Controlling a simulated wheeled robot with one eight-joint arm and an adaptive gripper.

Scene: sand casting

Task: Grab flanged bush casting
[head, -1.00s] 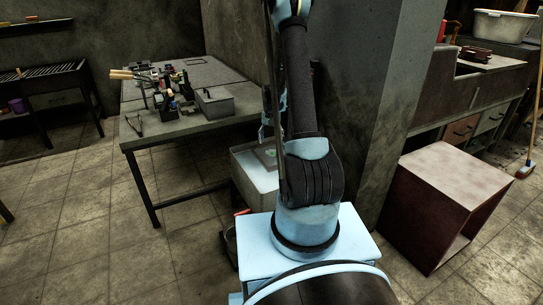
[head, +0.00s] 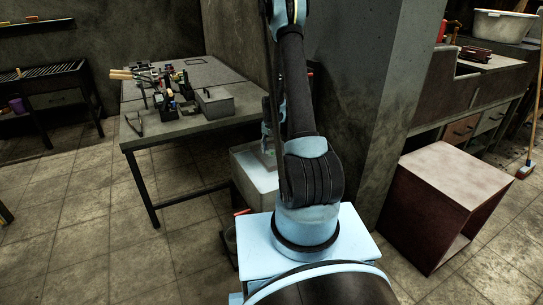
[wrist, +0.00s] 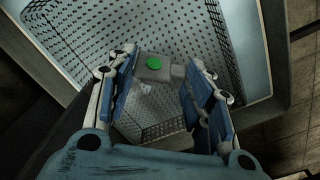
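A small grey piece with a bright green round spot (wrist: 153,63) shows between my fingertips in the wrist view. It is likely the flanged bush casting, though its flange is not clear. It appears to lie in a pale bin with dotted inner walls (wrist: 75,32). My gripper (wrist: 163,66) has its two blue-padded fingers spread, one on each side of the piece, with gaps visible.
A grey table (head: 190,128) with tools and a grey box (head: 215,101) stands left of the bin. A concrete pillar (head: 372,110) rises close to the right of my arm. A reddish open-sided box (head: 445,200) stands at right.

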